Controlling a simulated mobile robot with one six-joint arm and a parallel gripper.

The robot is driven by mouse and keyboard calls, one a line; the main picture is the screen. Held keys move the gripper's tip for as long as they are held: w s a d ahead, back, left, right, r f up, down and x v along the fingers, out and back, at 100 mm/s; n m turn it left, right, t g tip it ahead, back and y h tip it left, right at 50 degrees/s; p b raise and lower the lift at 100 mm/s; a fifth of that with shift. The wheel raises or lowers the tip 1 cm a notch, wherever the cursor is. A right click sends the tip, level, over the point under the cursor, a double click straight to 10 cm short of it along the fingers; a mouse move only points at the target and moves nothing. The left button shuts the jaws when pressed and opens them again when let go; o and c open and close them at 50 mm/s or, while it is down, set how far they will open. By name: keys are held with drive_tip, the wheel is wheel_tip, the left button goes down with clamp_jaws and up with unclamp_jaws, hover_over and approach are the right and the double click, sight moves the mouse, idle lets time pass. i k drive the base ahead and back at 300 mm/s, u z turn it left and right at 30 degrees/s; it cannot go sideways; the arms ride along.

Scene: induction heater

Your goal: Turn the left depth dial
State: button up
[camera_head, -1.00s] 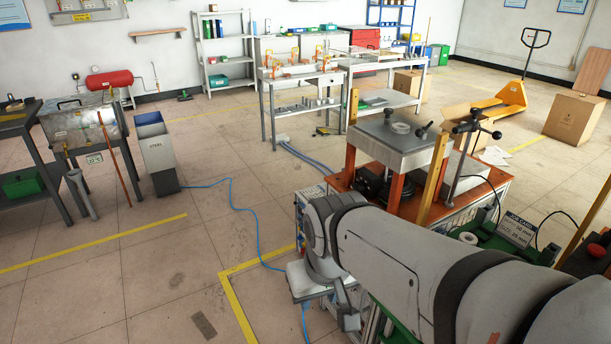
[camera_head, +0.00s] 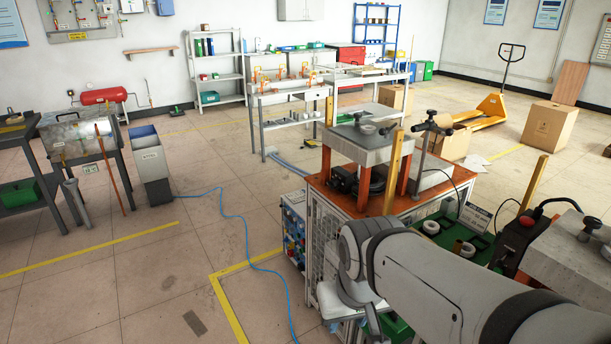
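An orange-topped bench (camera_head: 325,183) stands at centre right, bearing a thick grey plate (camera_head: 368,147) on orange legs. Black knobs or handles (camera_head: 387,129) show at the plate's top, and a dark round-bodied unit (camera_head: 362,182) sits below it. I cannot tell which part, if any, is the left depth dial. My grey arm crosses the lower right, its bent joint in front of the bench's near corner. My gripper is not seen; the arm's end drops behind the joint and the lower edge.
A red push button (camera_head: 527,221) on a dark box and a grey block (camera_head: 575,250) stand at right, by a green tray (camera_head: 455,237). A blue panel (camera_head: 293,235) is on the bench's left side. A blue hose (camera_head: 247,250) crosses the open floor at left.

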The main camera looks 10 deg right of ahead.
sight(335, 183)
drive_tip(key=i, duration=1)
drive_tip(key=z, duration=0.05)
